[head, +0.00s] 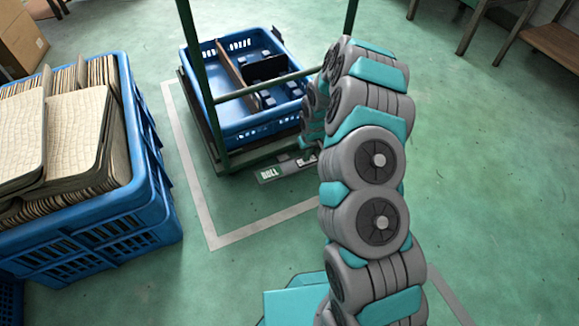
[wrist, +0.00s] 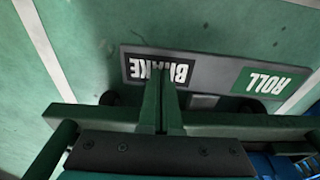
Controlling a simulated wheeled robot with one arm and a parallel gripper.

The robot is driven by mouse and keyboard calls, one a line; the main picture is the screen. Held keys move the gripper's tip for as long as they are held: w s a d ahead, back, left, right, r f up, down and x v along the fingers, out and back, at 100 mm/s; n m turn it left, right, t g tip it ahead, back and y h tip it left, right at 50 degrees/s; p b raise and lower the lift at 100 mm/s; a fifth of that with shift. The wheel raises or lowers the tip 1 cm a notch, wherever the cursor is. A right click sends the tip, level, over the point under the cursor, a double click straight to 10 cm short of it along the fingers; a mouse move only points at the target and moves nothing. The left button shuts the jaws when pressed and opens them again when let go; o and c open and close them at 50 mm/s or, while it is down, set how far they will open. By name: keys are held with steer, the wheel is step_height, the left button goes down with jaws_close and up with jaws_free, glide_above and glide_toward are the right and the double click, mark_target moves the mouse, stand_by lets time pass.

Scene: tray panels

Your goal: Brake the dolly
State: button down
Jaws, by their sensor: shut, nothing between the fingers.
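The dolly (head: 221,158) stands on the floor with a green upright frame and a blue crate on it. A grey plate (wrist: 215,72) at its near edge bears a black BRAKE label (wrist: 135,68) and a green ROLL label (wrist: 263,82). In the head view my arm hides most of the gripper.
The blue crate (head: 225,132) on the dolly holds a divider and dark blue parts. A large blue crate (head: 130,215) full of textured panels stands at the left. A pale floor line (head: 262,228) runs around the dolly. A wooden bench (head: 548,45) is at the back right. Floor at right is clear.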

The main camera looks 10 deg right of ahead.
steer(key=shift+r+p, duration=0.75)
steer(key=shift+r, duration=2.7)
steer(key=s+a+r+g+p, duration=0.1)
steer(key=s+r, duration=0.4)
steer(key=r, duration=0.3)
steer(key=s+r+p, duration=0.1)
steer(key=s+r, duration=0.4)
steer(key=r, duration=0.3)
steer(key=s+a+r+g+p, duration=0.1)
steer(key=s+r+p, duration=0.1)
steer(key=s+r, duration=0.45)
steer(key=s+r+m+p, duration=0.1)
steer(key=s+r, duration=0.4)
steer(key=s, duration=0.4)
steer(key=s+d+r+m+g+p, duration=0.1)
steer(key=s+r, duration=0.4)
steer(key=s, duration=0.4)
steer(key=s+d+r+m+p, duration=0.1)
steer(key=s+r, duration=0.4)
steer(key=s, duration=0.4)
steer(key=shift+r+m+g+h, duration=0.3)
steer(key=shift+r, duration=0.05)
